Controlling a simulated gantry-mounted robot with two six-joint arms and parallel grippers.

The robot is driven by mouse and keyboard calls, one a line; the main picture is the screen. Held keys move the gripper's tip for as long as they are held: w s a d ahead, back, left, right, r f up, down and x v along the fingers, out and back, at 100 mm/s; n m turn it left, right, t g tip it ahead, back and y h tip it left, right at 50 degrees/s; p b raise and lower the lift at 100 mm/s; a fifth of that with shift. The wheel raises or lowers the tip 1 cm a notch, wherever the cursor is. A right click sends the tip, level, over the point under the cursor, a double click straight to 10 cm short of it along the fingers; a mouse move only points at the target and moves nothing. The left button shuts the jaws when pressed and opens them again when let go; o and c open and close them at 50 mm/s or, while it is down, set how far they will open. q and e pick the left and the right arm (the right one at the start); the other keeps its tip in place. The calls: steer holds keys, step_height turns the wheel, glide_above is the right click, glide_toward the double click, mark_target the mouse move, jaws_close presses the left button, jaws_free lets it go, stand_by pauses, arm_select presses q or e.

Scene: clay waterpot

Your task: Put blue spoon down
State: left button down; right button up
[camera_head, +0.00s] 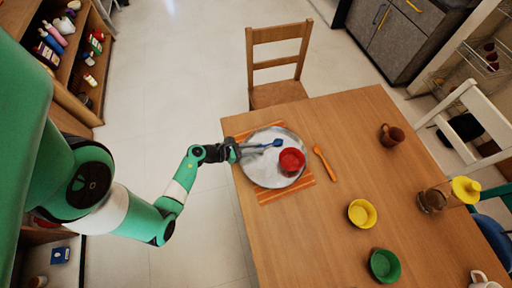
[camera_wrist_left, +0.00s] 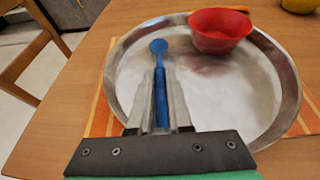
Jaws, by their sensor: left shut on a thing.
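A blue spoon (camera_head: 272,144) is in my left gripper (camera_head: 240,149), which is at the left edge of the round metal tray (camera_head: 262,176). In the left wrist view the blue spoon (camera_wrist_left: 159,50) points away from me, with its handle between the two fingers of the left gripper (camera_wrist_left: 160,105). The left gripper is shut on the handle. The spoon is over the metal tray (camera_wrist_left: 205,115); I cannot tell whether it touches the surface. A red bowl (camera_head: 291,161) stands on the tray's right side, and it also shows in the left wrist view (camera_wrist_left: 219,30). My right gripper is not in view.
The tray lies on an orange striped mat (camera_head: 270,197) on the wooden table (camera_head: 330,240). An orange spoon (camera_head: 325,164), yellow bowl (camera_head: 362,213), green bowl (camera_head: 384,265) and brown mug (camera_head: 391,135) stand to the right. A wooden chair (camera_head: 278,92) is behind the table.

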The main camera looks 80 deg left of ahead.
arm_select(q)
steer(key=c, duration=1.3)
jaws_free()
steer(key=shift+f, duration=0.2)
steer(key=o, duration=0.5)
steer(key=shift+c, duration=0.2)
steer(key=shift+r, duration=0.1)
steer(key=shift+r, duration=0.2)
steer(key=p+v, duration=0.3)
steer(key=v, duration=0.8)
steer(key=shift+s, duration=0.2)
steer(key=shift+s+r, duration=0.1)
steer(key=shift+s, duration=0.2)
